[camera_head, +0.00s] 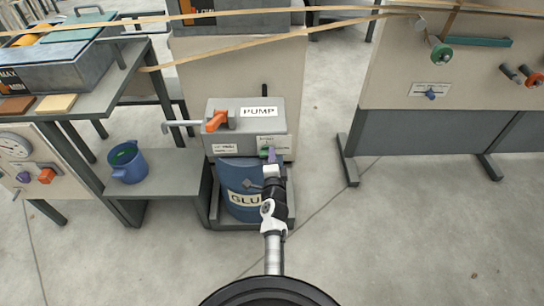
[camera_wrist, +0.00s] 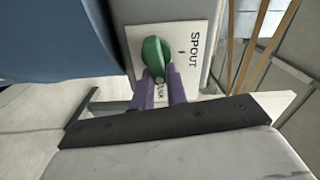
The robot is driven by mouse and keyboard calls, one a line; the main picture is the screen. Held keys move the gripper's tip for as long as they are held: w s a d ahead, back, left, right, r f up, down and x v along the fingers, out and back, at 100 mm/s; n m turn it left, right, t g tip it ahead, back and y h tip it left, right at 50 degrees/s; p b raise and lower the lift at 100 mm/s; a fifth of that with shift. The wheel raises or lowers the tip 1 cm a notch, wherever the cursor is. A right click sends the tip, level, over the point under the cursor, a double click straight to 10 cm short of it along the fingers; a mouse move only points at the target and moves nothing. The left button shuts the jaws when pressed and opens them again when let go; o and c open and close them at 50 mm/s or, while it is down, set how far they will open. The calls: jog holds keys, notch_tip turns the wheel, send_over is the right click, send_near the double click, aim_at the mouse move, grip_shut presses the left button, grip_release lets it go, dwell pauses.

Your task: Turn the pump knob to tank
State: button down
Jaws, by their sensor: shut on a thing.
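The pump (camera_head: 243,130) is a grey box marked PUMP on top of a blue glue drum (camera_head: 240,203). Its green pump knob (camera_wrist: 154,54) sits on a white label plate (camera_wrist: 195,42) that reads SPOUT at one side. Other lettering near my fingers is partly covered and I cannot read it fully. My gripper has purple fingers and is shut on the knob, one finger at each side of its lower end in the wrist view (camera_wrist: 160,88). In the head view my gripper (camera_head: 271,156) reaches the pump's front right and hides most of the knob.
An orange lever (camera_head: 216,121) and a grey spout (camera_head: 181,125) are at the pump's left. A blue bucket (camera_head: 128,163) stands on a low shelf left of the drum. A panel (camera_head: 385,75) with knobs stands to the right. The floor in front is clear.

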jog(key=shift+m, duration=0.9)
jog(key=shift+w, duration=0.1)
jog(key=c, duration=1.4)
grip_release()
jog(key=shift+f, duration=0.15)
jog(key=shift+f, duration=0.15)
